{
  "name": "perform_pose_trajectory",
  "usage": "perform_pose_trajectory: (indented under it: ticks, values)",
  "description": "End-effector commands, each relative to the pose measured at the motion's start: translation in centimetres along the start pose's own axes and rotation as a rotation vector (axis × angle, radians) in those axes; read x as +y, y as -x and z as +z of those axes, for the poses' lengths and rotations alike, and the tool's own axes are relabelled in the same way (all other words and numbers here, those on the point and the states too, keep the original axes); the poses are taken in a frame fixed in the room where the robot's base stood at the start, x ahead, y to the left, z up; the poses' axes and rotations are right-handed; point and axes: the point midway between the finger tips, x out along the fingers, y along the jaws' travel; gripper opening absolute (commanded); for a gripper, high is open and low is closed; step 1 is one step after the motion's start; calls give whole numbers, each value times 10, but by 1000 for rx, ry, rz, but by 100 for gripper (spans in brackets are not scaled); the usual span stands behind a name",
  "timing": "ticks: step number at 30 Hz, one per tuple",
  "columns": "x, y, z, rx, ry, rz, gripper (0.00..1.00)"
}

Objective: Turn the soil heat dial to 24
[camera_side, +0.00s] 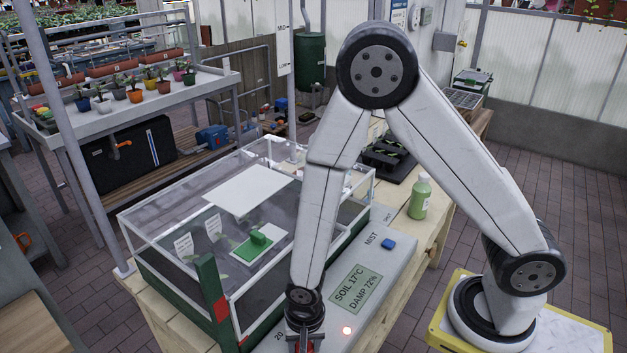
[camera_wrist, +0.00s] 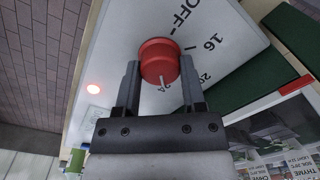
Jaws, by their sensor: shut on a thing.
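The red soil heat dial (camera_wrist: 157,55) shows in the wrist view, on a pale panel printed OFF, 16, 20 and 24. Its white pointer line is at the lower edge of the dial, close to the 24, which is partly covered. My gripper (camera_wrist: 160,78) is shut on the dial, one finger on each side. In the side view my gripper (camera_side: 305,343) is at the bottom edge of the picture, over the control panel (camera_side: 388,262), and mostly hides the dial. The panel's display (camera_side: 356,289) reads SOIL 17°C, DAMP 72%.
A red light (camera_side: 347,330) glows on the panel, and a blue MIST button (camera_side: 388,244) is further back. A clear-walled propagator box (camera_side: 250,210) stands left of the panel. A green bottle (camera_side: 420,196) stands on the wooden bench right of the panel.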

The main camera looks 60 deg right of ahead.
Motion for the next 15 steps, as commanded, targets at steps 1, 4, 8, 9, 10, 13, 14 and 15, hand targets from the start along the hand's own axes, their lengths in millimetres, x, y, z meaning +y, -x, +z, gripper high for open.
perform_pose_trajectory:
  ticks: [1,4,8,9,10,13,14,15]
  values:
    - [0,0,0,1,-12,-2,0]
    - [0,0,0,2,-33,-2,0]
    - [0,0,0,2,-46,-2,0]
    - [0,0,0,2,-47,-2,0]
    - [0,0,0,2,-48,-2,0]
    - [0,0,0,2,-48,-2,0]
    - [0,0,0,2,-47,-2,0]
    - [0,0,0,2,-47,-2,0]
